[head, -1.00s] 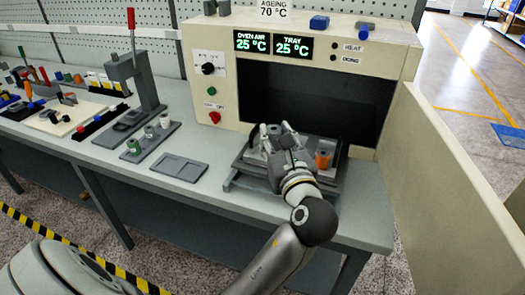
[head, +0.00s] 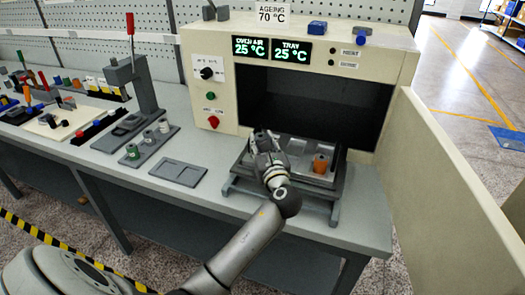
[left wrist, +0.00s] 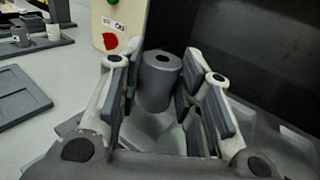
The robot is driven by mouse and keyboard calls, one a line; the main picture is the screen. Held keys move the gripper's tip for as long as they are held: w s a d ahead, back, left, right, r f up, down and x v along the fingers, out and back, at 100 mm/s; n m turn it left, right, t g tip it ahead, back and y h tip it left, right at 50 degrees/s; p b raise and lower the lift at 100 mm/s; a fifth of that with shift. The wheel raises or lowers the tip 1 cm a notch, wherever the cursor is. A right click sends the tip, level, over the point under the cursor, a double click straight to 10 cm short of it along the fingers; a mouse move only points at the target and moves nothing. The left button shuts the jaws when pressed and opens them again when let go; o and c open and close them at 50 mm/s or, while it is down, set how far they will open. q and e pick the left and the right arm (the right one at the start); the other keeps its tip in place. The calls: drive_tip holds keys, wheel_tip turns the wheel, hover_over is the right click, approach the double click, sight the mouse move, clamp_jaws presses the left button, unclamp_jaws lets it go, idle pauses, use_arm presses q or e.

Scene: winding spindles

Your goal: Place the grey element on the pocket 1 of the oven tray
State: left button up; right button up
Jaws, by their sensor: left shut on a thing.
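My left gripper (head: 262,140) is over the left part of the oven tray (head: 300,179), in front of the open oven. In the left wrist view, the fingers of the left gripper (left wrist: 163,88) are shut on the grey element (left wrist: 160,82). It is an upright grey cylinder with a dark hole in its top. In the head view the gripper mostly hides it. I cannot tell whether its base touches the tray. The pocket under it is hidden. An orange element (head: 320,163) stands on the right part of the tray. My right gripper is out of view.
The oven (head: 228,95) stands behind the tray, its open door (head: 455,190) at the right. A rack (head: 150,149) with a green-banded spool and grey ones, and an empty grey plate (head: 178,172), lie to the left. A lever press (head: 135,90) stands further left.

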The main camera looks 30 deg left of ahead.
use_arm(q)
drive_tip(key=shift+f, duration=1.2)
drive_tip(key=shift+d+f, duration=0.1)
drive_tip(key=o, duration=1)
drive_tip(key=b+v, duration=0.1)
drive_tip(key=v, duration=1.1)
drive_tip(key=shift+s, duration=0.15)
